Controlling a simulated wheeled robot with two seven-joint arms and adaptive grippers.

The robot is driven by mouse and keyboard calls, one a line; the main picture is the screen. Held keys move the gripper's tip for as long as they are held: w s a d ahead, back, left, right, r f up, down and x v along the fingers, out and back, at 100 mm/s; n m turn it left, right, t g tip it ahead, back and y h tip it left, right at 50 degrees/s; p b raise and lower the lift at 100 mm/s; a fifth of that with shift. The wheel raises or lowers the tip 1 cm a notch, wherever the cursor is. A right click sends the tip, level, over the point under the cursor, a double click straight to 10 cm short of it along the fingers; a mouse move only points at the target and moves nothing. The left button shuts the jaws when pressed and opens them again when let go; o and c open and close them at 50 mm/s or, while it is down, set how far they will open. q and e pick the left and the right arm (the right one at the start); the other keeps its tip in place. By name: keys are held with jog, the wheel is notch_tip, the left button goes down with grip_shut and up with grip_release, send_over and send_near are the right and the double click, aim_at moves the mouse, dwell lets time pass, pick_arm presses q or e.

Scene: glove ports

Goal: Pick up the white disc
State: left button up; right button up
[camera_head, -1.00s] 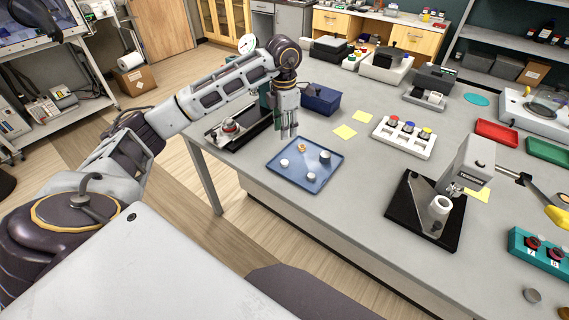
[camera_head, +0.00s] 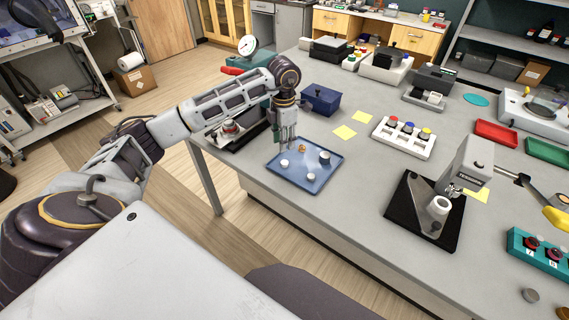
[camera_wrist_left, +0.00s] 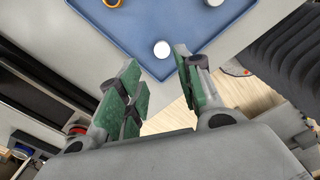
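A blue tray (camera_head: 285,176) lies on the grey table and holds several small pieces. A small white round piece (camera_head: 284,163) sits near its left corner, and another white round piece (camera_head: 310,177) sits near its front edge; I cannot tell which is the white disc. My left gripper (camera_head: 287,150) points down over the tray's left part, just behind the first white piece. In the left wrist view, the gripper (camera_wrist_left: 157,62) is open and empty, with green-padded fingers apart and a white round piece (camera_wrist_left: 162,49) showing between and beyond their tips. My right gripper is not in view.
An orange-brown piece (camera_head: 302,148) and a larger pale piece (camera_head: 324,157) are also on the tray. A dark blue box (camera_head: 322,100) stands behind it. A black-based press (camera_head: 424,215) is to the right, with clear table between.

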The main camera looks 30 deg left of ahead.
aim_at(284, 162)
pick_arm(q)
notch_tip(284, 162, down, 4)
jog(key=shift+r, duration=0.2)
jog(key=shift+f, duration=0.1)
jog(key=shift+f, duration=0.1)
jog(key=shift+d+f+p, duration=0.1)
jog(key=shift+f+p, duration=0.1)
jog(key=shift+p, duration=0.1)
notch_tip(284, 162, down, 3)
jog(key=shift+d+f+p, duration=0.1)
jog(key=shift+f+p, duration=0.1)
jog(key=shift+p, duration=0.25)
jog(key=shift+f, duration=0.55)
